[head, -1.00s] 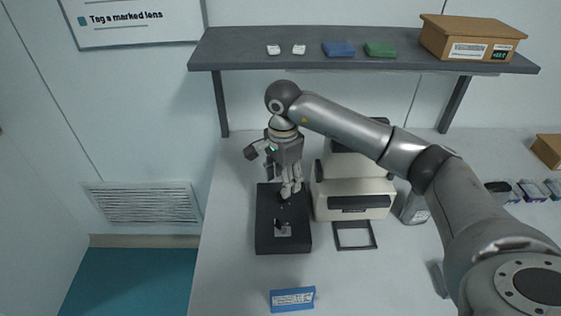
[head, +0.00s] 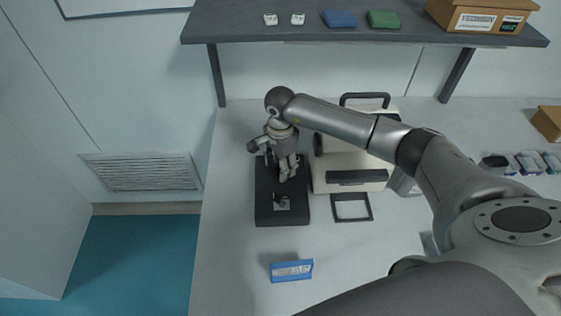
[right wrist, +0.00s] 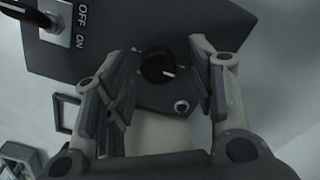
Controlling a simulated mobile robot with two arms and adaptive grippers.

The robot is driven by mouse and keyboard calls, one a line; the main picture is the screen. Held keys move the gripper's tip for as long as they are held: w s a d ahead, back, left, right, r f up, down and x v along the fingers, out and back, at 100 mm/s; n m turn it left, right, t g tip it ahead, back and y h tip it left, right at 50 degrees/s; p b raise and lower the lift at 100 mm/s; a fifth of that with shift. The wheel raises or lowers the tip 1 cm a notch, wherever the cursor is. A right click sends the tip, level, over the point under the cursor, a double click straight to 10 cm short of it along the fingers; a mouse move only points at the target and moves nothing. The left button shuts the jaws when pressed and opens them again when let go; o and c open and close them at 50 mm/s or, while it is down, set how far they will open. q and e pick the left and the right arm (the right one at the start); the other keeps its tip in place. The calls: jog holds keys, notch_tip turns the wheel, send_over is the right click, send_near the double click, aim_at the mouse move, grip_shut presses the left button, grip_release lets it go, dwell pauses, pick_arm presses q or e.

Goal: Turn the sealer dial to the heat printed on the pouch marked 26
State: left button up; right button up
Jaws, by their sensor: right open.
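The black sealer box (head: 265,200) stands on the table in the head view, with a small plate and switch near its front. Its round black dial (right wrist: 157,68), with a white pointer mark, shows in the right wrist view. My right gripper (head: 287,173) is over the back part of the box. Its open fingers are on either side of the dial in the right wrist view; contact cannot be told. The OFF/ON switch plate (right wrist: 68,24) is at upper left there. Several small pouches (head: 528,162) lie at the far right; their markings are unreadable. My left gripper is not visible.
A cream machine (head: 350,165) stands right of the box, with a dark square frame (head: 352,207) before it. A blue labelled card (head: 291,270) stands in front. A shelf (head: 310,22) hangs over the back.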

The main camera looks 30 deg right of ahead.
jog(key=shift+s+f, duration=0.1)
jog(key=shift+f, duration=0.2)
jog(key=shift+c, duration=0.7)
jog(key=c, duration=0.9)
jog(key=shift+f+m+b, duration=0.15)
jog(key=shift+m+b, duration=0.8)
jog(key=shift+m, duration=0.05)
jog(key=m+b, duration=0.2)
jog(key=m, duration=0.1)
jog(key=m+b, duration=0.2)
jog(key=m, duration=0.1)
jog(key=shift+m, duration=0.4)
pick_arm(q)
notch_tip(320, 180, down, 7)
jog(key=b, duration=0.1)
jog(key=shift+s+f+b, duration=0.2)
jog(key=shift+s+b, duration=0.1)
jog(key=shift+b, duration=0.05)
pick_arm(e)
jog(key=shift+m, duration=1.4)
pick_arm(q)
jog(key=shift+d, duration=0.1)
pick_arm(e)
jog(key=shift+r, duration=0.2)
